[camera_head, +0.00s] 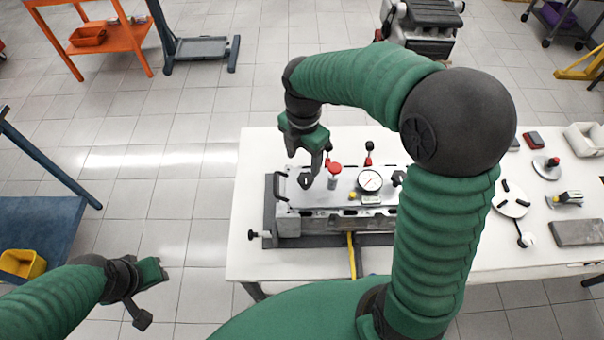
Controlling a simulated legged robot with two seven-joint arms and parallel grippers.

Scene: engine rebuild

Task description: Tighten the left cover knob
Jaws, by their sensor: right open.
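An engine block with a light grey cover (330,200) sits on a dark base on the white table. A black knob (305,181) shows at the cover's left part, and another black knob (398,178) at its right, partly hidden by my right arm. My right gripper (314,172) points down over the left knob, open. I cannot tell whether its fingers touch the knob. My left gripper (146,294) hangs over the floor at the lower left, far from the engine; its jaw state is unclear.
A red-capped part (334,170) and a dial gauge (370,181) stand close to the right gripper. A black handle (279,184) rises at the block's left end. Tools lie on the white table (470,250) at the right.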

